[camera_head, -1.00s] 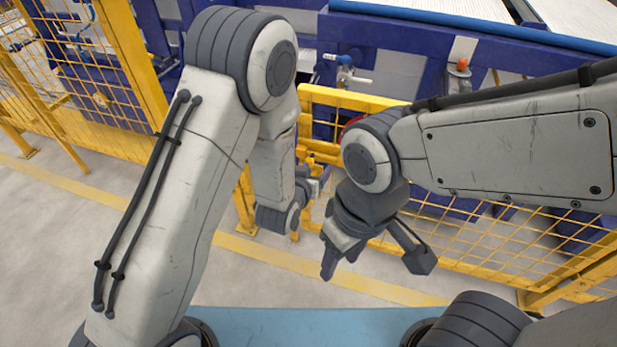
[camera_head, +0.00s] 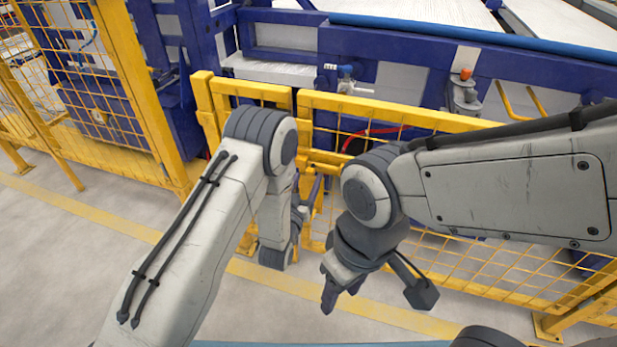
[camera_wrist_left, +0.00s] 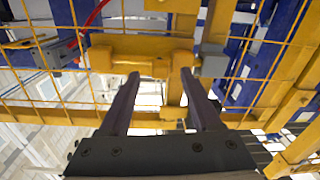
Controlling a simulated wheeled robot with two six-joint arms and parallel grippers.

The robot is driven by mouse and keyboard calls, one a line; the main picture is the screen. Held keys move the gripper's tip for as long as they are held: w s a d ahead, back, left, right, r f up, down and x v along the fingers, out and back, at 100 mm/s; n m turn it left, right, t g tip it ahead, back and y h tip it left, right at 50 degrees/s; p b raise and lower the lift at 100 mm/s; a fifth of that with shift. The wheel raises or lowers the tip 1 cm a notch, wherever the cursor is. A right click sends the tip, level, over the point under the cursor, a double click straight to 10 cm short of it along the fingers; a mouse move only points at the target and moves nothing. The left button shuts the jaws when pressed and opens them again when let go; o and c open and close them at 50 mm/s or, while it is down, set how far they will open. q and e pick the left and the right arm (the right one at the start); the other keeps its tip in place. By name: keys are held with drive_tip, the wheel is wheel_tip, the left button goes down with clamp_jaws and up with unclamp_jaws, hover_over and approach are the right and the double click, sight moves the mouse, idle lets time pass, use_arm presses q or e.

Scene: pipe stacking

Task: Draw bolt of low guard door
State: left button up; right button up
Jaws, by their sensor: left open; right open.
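The low guard door (camera_head: 400,113) is a yellow frame with wire mesh, in front of the blue machine. In the left wrist view, its yellow bolt fitting (camera_wrist_left: 130,62) lies crosswise with rounded ends, and a grey block (camera_wrist_left: 213,66) sits at its right. My left gripper (camera_wrist_left: 158,85) is open, with its two dark fingers apart and their tips at the fitting. I cannot tell whether they touch it. In the head view, my left gripper (camera_head: 312,190) is at the door's latch side, partly hidden by its wrist. My right gripper (camera_head: 343,292) is open, pointing down before the mesh, holding nothing.
A taller yellow mesh fence (camera_head: 100,90) stands at the left. A valve (camera_head: 347,80) and an orange-topped fitting (camera_head: 464,85) are on the blue machine behind the door. A red hose (camera_head: 372,132) hangs behind the mesh. Floor with a yellow line (camera_head: 120,227) is clear at lower left.

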sight(312, 168)
use_arm(q)
drive_tip(key=shift+x, duration=1.25)
clamp_jaws()
idle(0.5)
